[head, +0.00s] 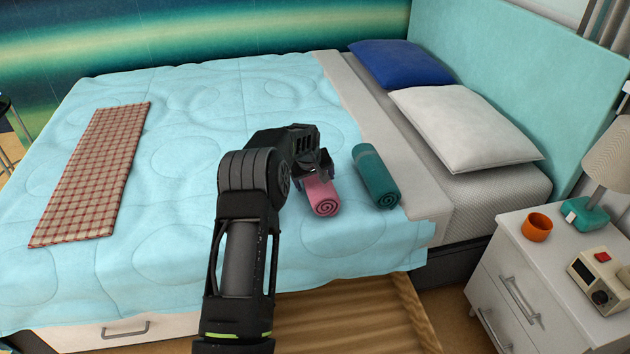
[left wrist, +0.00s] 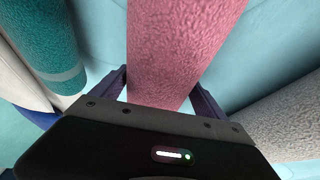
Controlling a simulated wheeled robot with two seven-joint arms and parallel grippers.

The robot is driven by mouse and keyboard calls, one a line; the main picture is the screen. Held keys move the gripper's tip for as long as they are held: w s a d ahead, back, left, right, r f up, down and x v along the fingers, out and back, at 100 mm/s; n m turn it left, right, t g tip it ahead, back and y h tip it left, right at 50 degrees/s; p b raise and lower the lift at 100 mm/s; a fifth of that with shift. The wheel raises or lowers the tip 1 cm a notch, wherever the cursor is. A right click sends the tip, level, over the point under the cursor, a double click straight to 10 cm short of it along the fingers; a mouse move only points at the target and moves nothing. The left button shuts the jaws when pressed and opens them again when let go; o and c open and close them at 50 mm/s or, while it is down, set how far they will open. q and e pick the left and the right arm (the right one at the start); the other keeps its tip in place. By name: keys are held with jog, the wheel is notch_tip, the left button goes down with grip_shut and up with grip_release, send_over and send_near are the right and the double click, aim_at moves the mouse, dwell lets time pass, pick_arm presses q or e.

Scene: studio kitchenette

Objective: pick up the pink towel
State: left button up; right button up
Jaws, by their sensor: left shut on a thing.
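The rolled pink towel (head: 322,197) lies on the light blue quilt, its spiral end facing me. My left gripper (head: 318,175) reaches over it from the left and is shut on it. In the left wrist view the pink towel (left wrist: 180,50) runs between the two dark fingers (left wrist: 160,88), one on each side. The gripper hides the towel's far part in the head view. My right gripper is in neither view.
A rolled teal towel (head: 376,176) lies just right of the pink one. A checked cloth (head: 92,175) lies at the bed's left. White (head: 462,128) and blue (head: 400,64) pillows are at the headboard. A nightstand (head: 530,290) holds an orange cup (head: 537,228) and a lamp (head: 608,165).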

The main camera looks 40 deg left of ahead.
pick_arm(q)
jog(key=shift+r, duration=0.1)
notch_tip(320, 180, up, 10)
jog(key=shift+f+p, duration=0.1)
jog(key=shift+p, duration=0.35)
